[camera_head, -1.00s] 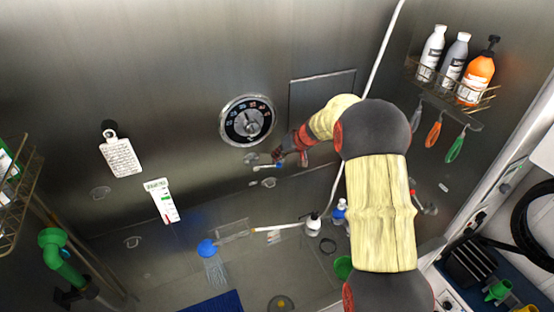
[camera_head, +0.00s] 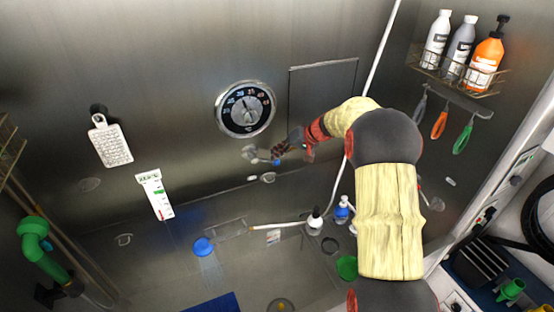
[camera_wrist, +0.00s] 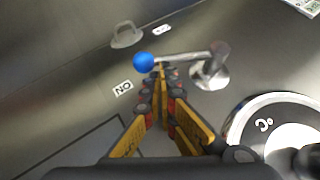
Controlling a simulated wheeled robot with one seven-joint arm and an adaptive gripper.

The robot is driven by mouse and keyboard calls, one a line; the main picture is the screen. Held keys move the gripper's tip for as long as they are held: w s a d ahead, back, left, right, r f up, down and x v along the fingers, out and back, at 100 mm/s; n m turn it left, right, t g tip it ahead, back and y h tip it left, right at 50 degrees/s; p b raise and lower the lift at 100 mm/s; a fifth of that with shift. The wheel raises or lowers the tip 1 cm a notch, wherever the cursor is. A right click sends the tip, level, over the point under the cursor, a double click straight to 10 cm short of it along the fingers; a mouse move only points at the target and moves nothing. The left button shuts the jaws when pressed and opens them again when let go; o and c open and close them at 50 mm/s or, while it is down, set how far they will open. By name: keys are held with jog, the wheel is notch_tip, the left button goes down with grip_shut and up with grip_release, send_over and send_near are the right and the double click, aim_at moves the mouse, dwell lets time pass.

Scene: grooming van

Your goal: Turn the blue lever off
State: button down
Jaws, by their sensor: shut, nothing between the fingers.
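The blue lever is a metal bar with a blue ball knob (camera_wrist: 143,62) on a round metal pivot (camera_wrist: 212,68) on the steel wall. In the wrist view the bar runs nearly level, with the knob to the left of the pivot. In the head view the knob (camera_head: 276,162) is right of and slightly below the pivot (camera_head: 250,152). My gripper (camera_wrist: 158,77) is shut and empty, its tips close beside the bar near the knob. I cannot tell whether they touch. An "ON" label (camera_wrist: 123,88) is below left of the knob; a smaller label (camera_wrist: 162,30) is above it.
A round dial (camera_head: 245,108) is above the lever, and a flat wall panel (camera_head: 323,95) is right of it. A metal loop (camera_wrist: 126,35) sticks out near the small label. A bottle rack (camera_head: 455,75) hangs at upper right.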

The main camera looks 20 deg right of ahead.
notch_tip(320, 180, down, 3)
jog(key=y+b, duration=0.1)
jog(key=b, duration=0.2)
jog(key=m+y+b, duration=0.1)
jog(key=b, duration=0.2)
jog(key=shift+a+f+y, duration=0.15)
jog(key=shift+f+y, duration=0.05)
jog(key=shift+y, duration=0.1)
jog(key=f+y+b, duration=0.1)
jog(key=b, duration=0.2)
jog(key=a+f+m+t+y+b, duration=0.1)
jog(key=y+b, duration=0.1)
jog(key=shift+a+f+b, duration=0.1)
jog(key=shift+f+b, duration=0.15)
jog(key=shift+b, duration=0.15)
jog(key=shift+a+f+m+t+y+b, duration=0.45)
jog(key=shift+a+y+b, duration=0.35)
jog(key=shift+b, duration=0.55)
jog(key=shift+a+f+m+t+y+b, duration=0.25)
jog(key=shift+a+f+m+y+b, duration=0.3)
jog(key=shift+a+b, duration=0.55)
jog(key=shift+d, duration=0.2)
jog(key=shift+d, duration=0.1)
send_near(278, 160)
jog(key=a+f, duration=0.2)
jog(key=f, duration=0.1)
jog(key=a+f, duration=0.1)
jog(key=shift+s+a+f, duration=0.2)
jog(key=shift+s+f, duration=0.1)
jog(key=shift+f, duration=0.1)
